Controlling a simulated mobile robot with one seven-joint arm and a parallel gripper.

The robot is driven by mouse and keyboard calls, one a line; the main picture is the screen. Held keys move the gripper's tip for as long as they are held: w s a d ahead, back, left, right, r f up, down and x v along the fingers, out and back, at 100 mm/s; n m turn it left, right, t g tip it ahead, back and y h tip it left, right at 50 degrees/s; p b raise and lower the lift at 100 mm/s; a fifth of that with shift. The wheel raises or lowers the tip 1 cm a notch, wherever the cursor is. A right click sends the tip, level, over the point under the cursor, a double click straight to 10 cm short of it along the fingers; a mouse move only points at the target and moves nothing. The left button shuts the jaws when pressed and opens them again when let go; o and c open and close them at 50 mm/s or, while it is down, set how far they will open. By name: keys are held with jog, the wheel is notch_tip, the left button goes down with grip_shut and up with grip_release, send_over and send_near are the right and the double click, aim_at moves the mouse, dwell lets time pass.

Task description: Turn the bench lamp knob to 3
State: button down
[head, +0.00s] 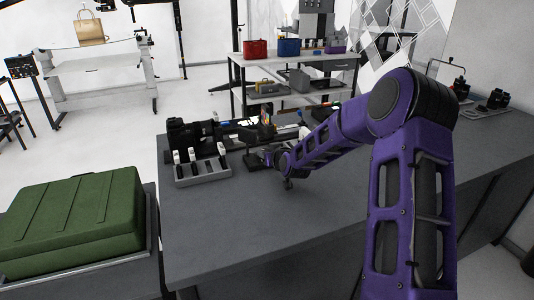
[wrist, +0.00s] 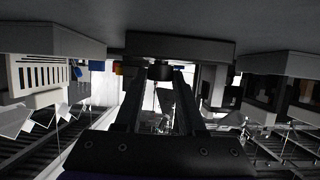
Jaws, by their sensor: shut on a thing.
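My gripper (wrist: 161,78) reaches up the middle of the wrist view, which looks upside down. Its two dark fingers close in on a small dark knob (wrist: 160,72) on the front of a low dark box (wrist: 180,46) and are shut on it. In the head view my gripper (head: 268,158) is small and low over the bench, at a small dark box (head: 253,162). The knob is hidden there by my arm. I cannot read any number or mark on the knob, so its setting cannot be told.
A grey rack (head: 203,173) with several upright tools stands left of the box on the dark bench (head: 230,230). Black equipment (head: 190,133) stands behind it. A green case (head: 75,215) lies at the lower left. The front of the bench is clear.

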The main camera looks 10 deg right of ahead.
jog(key=c, duration=0.5)
grip_release()
jog(key=p+v, duration=0.2)
jog(key=v, duration=1.5)
jog(key=shift+r, duration=0.15)
jog(key=shift+s+d, duration=0.15)
